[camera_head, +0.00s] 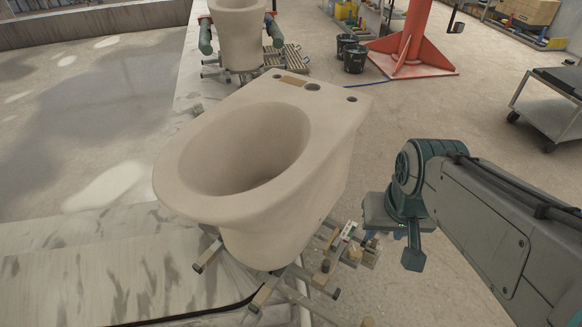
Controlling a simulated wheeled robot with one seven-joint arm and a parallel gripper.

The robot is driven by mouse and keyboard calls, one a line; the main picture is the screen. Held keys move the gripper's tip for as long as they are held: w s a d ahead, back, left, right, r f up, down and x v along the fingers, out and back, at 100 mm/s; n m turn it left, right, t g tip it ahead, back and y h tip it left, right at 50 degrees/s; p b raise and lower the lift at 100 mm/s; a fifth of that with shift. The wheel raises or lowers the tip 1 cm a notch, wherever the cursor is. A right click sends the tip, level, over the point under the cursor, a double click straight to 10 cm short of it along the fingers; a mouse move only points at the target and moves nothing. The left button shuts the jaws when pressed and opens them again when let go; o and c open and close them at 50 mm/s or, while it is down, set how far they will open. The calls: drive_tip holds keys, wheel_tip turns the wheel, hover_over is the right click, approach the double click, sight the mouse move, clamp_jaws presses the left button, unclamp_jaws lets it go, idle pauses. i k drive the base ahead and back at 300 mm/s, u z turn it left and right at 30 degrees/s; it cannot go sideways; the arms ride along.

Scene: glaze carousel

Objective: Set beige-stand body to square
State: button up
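A large unglazed toilet body (265,150) stands upright in the middle of the view, its bowl opening toward the lower left and its flat back deck toward the upper right. It rests on a low stand with beige and metal arms (262,296), which shows below and to the right of it. The body's long axis runs at a slant in the picture. Wooden blocks and a small metal fitting (345,235) sit at the stand's right side. My gripper (394,238) hangs just right of these parts, apart from the body. Its fingertips are hard to make out.
A second toilet body (238,32) stands behind on a stand with green pads. Two dark buckets (352,52) and a red post base (408,58) are farther back. A grey cart (550,105) stands at the right. Bare floor lies between the cart and the near body.

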sight(266, 166)
drive_tip(key=u, duration=0.4)
drive_tip(key=k, duration=0.1)
drive_tip(key=z, duration=1.1)
drive_tip(key=i, duration=0.6)
drive_tip(key=u, duration=0.85)
